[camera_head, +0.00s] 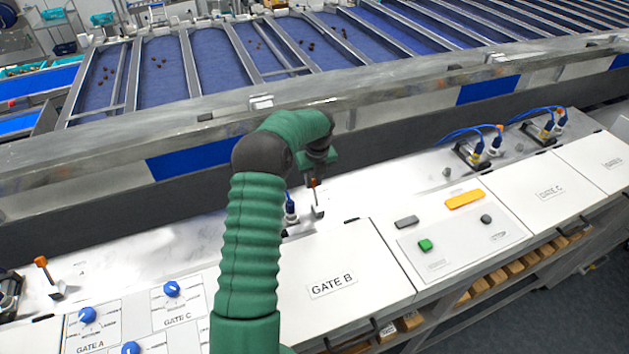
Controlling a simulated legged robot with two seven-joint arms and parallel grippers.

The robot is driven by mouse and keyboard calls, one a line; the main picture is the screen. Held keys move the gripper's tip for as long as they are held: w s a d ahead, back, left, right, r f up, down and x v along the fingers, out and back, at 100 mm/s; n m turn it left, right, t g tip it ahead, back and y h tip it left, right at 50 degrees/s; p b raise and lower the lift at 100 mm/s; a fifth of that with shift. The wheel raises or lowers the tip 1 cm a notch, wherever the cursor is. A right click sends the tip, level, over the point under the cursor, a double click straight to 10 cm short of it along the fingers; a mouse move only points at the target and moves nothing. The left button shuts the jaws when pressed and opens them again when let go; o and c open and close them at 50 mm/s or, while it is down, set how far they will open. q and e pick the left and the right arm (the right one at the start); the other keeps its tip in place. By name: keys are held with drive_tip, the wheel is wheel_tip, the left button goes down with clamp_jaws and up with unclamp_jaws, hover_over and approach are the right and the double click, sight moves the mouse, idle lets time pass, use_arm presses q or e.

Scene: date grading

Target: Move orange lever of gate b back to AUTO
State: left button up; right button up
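The white GATE B panel (350,300) is at the bottom middle. Behind it, on the pale metal ledge, stands a small lever with an orange tip (313,182); its metal base is just below it and the arm partly hides the area around it. My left gripper (316,168) points down right at this tip, at the end of my green-sleeved arm. Its fingers are small, dark and partly hidden, so I cannot tell if they are open, shut or touching the lever. My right gripper is not in view.
Another orange lever (41,262) stands at the far left. Blue knobs (172,289) sit on the panel at the lower left. A blue connector (291,212) is close beside the gripper. A button panel (460,236) and the GATE C panel (560,190) lie to the right. A metal rail (420,85) runs behind.

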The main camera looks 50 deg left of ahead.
use_arm(q)
drive_tip(key=o, duration=0.4)
drive_tip(key=shift+w+a+f, duration=0.15)
drive_tip(key=shift+a+f, duration=0.15)
drive_tip(key=shift+a, duration=0.35)
drive_tip(key=r+b, duration=0.1)
drive_tip(key=r, duration=0.1)
drive_tip(key=d+r+b, duration=0.1)
drive_tip(key=r+b, duration=0.1)
drive_tip(key=r, duration=0.1)
drive_tip(key=d+r+b, duration=0.1)
drive_tip(key=r, duration=0.2)
drive_tip(key=shift+r, duration=0.2)
wheel_tip(320, 180, up, 7)
drive_tip(key=b, duration=0.1)
hover_over(315, 184)
drive_tip(key=shift+d+r, duration=0.2)
drive_tip(key=shift+r, duration=0.25)
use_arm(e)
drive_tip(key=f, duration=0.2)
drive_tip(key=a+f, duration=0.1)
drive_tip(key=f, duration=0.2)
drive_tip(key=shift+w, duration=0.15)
